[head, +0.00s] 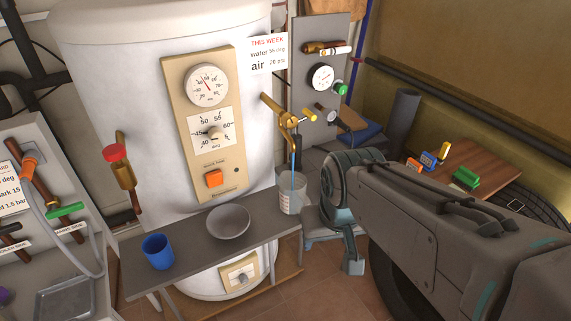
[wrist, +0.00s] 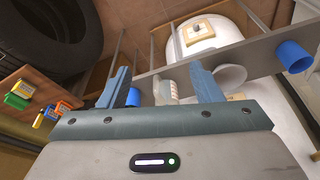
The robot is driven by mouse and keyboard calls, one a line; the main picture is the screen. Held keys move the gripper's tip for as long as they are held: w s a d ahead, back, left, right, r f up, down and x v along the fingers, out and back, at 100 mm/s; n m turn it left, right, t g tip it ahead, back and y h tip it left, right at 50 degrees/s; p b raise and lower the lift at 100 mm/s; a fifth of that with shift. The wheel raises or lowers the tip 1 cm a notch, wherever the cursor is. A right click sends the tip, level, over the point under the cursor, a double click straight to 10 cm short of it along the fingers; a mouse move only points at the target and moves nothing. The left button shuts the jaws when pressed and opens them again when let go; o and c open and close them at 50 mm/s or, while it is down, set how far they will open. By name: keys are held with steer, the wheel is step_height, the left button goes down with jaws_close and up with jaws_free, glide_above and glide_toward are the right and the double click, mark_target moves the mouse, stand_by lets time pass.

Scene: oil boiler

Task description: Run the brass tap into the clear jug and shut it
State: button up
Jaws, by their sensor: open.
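The brass tap (head: 284,114) sticks out of the right side of the white boiler, with a yellow handle. A thin blue stream (head: 293,170) runs from its spout down into the clear jug (head: 292,200). The jug stands upright at the right end of the grey bench; its water level is hard to read. My gripper (wrist: 161,80) is open and empty. In the head view it is right of the jug and below the tap, apart from both. In the wrist view the jug (wrist: 166,92) shows between the two blue fingers.
A grey bowl (head: 229,221) and a blue cup (head: 158,251) stand on the bench (head: 190,239) left of the jug. A red-handled valve (head: 116,156) is on the boiler's left. A grey gauge panel (head: 312,70) stands behind the tap. Tires and a wooden board (head: 475,160) are at right.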

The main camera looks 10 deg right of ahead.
steer(key=w+d+t+h+b, duration=0.1)
steer(key=w+d+t, duration=0.2)
steer(key=w, duration=0.4)
steer(key=w+d+t+h, duration=0.1)
steer(key=w+d+t, duration=0.25)
steer(key=w, duration=0.45)
steer(key=n+t+y+b, duration=0.1)
steer(key=n+t+y, duration=0.4)
steer(key=t+y, duration=0.3)
glide_toward(292, 123)
steer(key=p+x, duration=0.1)
steer(key=x, duration=1)
steer(key=shift+w, duration=0.45)
steer(key=c, duration=1)
